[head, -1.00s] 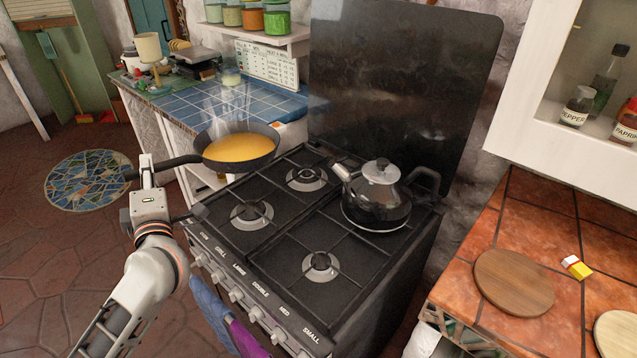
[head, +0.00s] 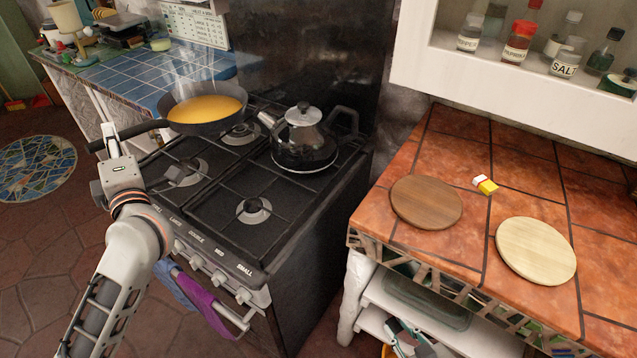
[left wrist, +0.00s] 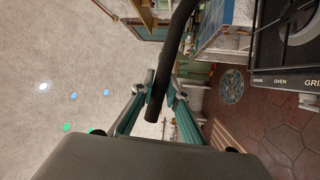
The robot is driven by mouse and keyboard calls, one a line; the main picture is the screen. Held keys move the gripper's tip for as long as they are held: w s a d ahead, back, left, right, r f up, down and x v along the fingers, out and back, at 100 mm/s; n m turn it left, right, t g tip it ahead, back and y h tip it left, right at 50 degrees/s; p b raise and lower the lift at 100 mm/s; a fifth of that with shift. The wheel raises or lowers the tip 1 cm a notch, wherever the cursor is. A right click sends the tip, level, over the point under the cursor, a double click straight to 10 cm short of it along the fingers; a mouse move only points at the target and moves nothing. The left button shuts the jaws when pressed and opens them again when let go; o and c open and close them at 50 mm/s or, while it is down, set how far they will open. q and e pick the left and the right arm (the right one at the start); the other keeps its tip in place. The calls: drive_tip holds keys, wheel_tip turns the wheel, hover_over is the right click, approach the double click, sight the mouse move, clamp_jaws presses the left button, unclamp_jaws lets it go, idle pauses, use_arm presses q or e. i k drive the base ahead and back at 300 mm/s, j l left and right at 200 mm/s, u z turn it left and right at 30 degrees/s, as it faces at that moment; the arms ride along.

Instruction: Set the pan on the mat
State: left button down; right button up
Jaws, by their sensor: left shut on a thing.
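The dark pan (head: 190,127) holds yellow-orange food, with faint steam above it. It is level, held in the air over the stove's back left corner. My left gripper (head: 109,143) is shut on the pan's black handle, which also shows between the fingers in the left wrist view (left wrist: 165,85). A dark brown round board (head: 426,202) and a pale round board (head: 536,251) lie flat and bare on the tiled counter; I cannot tell which is the mat. My right gripper is not in view.
A kettle (head: 304,145) stands on the stove (head: 215,210), right of the pan. A small yellow-and-white block (head: 486,185) lies behind the boards on the orange tiled counter (head: 390,250). A white shelf (head: 510,95) with spice jars hangs above the counter's back.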

sight(411, 223)
drive_tip(key=k+l+z, duration=0.1)
drive_tip(key=l, duration=0.25)
drive_tip(key=k+l+z, duration=0.1)
drive_tip(key=l, duration=0.3)
drive_tip(key=k+l+z, duration=0.1)
drive_tip(key=k+l, duration=0.15)
drive_tip(key=l, duration=0.15)
drive_tip(key=k+l+z, duration=0.1)
drive_tip(key=l, duration=0.3)
drive_tip(key=k+l+z, duration=0.1)
drive_tip(key=l, duration=0.3)
